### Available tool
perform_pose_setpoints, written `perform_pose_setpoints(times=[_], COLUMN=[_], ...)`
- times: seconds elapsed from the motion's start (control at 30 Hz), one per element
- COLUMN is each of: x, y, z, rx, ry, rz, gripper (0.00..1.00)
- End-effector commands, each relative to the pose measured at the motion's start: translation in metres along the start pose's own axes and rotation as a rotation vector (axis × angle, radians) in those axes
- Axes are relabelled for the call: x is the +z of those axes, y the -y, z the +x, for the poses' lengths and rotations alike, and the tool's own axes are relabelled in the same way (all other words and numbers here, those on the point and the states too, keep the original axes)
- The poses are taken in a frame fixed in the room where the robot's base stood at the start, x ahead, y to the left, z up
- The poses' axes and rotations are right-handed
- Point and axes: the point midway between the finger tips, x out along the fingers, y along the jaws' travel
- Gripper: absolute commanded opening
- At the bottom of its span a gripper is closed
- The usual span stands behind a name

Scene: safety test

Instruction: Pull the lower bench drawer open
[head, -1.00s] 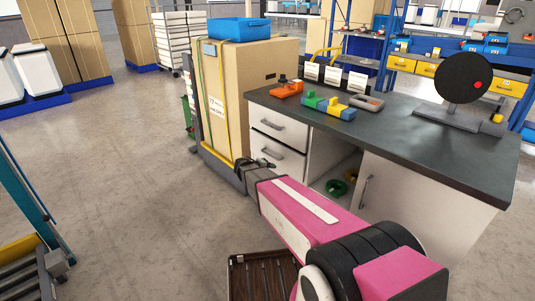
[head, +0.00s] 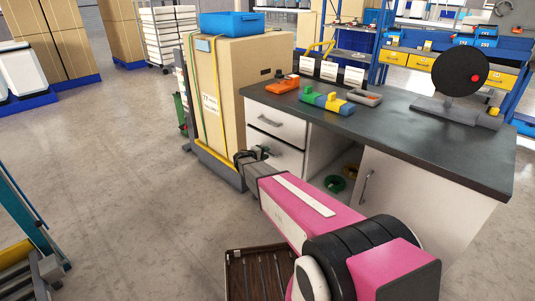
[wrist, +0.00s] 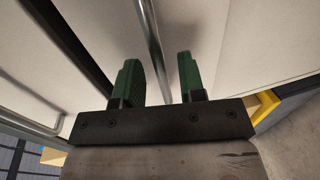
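The bench (head: 440,135) has a dark top and white fronts. Its upper drawer (head: 272,130) is shut, with a grey bar handle. The lower drawer (head: 285,158) beneath it looks shut; its handle is mostly hidden behind my gripper in the head view. My gripper (head: 252,156) is at the lower drawer's front. In the wrist view my gripper (wrist: 160,75) is open, its two green fingers apart. A metal bar handle (wrist: 150,40) runs between them; I cannot tell whether either finger touches it. Another bar handle (wrist: 35,122) shows at the left.
A tall carton (head: 235,85) with a blue bin (head: 232,24) on top stands on a pallet left of the bench. An open shelf space and a cupboard door (head: 400,200) are right of the drawers. The floor (head: 120,180) at the left is clear.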

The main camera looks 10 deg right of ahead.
Motion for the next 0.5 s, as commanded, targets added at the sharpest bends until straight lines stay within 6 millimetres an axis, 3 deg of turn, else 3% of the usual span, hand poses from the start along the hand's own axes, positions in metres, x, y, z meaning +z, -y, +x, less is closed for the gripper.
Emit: perform_pose_setpoints(times=[0.2,0.5], x=[0.0,0.0], y=[0.0,0.0], z=[0.016,0.018], rx=[0.0,0.0], ry=[0.0,0.0], rz=[0.0,0.0], gripper=[0.37,0.37])
